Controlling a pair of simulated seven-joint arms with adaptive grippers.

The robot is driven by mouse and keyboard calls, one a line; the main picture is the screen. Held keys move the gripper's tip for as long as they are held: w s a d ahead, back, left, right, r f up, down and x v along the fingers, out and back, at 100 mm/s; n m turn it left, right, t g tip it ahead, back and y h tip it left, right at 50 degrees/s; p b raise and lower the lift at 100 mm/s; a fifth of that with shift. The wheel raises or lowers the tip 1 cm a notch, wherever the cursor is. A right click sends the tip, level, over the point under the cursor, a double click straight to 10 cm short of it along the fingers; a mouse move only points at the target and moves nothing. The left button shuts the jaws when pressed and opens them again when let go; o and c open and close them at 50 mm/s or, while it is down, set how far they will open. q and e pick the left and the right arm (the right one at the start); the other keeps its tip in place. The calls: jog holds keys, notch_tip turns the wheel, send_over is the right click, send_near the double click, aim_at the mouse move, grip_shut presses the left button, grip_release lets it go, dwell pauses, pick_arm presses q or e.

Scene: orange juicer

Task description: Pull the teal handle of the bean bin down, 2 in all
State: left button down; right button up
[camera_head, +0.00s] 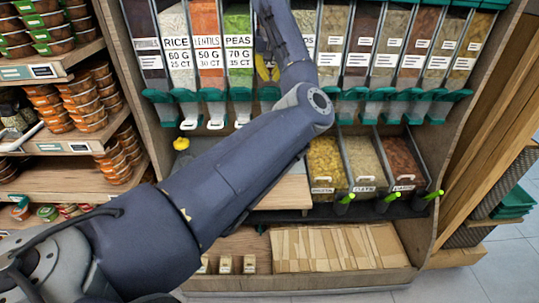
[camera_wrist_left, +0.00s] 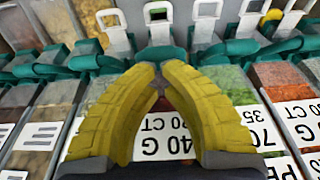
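The bulk bins stand in a row with teal handles. In the head view my left gripper (camera_head: 267,68) is in front of the bin right of the PEAS bin (camera_head: 238,45), covering most of it. In the left wrist view, which is upside down, that bin has reddish contents (camera_wrist_left: 161,105) and a 40 G label (camera_wrist_left: 165,147); I take it as the bean bin. Its teal handle (camera_wrist_left: 160,54) is just beyond my yellow fingertips. My right gripper is not in view.
Neighbouring teal handles (camera_head: 240,95) are close on the left, with more (camera_head: 375,95) on the right. Below are open bins of dry goods (camera_head: 325,160) and a wooden ledge (camera_head: 285,192). Shelves of orange tubs (camera_head: 85,105) stand at the left.

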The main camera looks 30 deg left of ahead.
pick_arm(q)
jog(key=shift+r, duration=0.1)
jog(key=s+d+r, duration=0.2)
jog(key=s+r, duration=0.1)
jog(key=r, duration=0.1)
jog(key=shift+s+r, duration=0.2)
jog(key=shift+r, duration=0.2)
dwell(0.4)
jog(key=shift+d, duration=0.1)
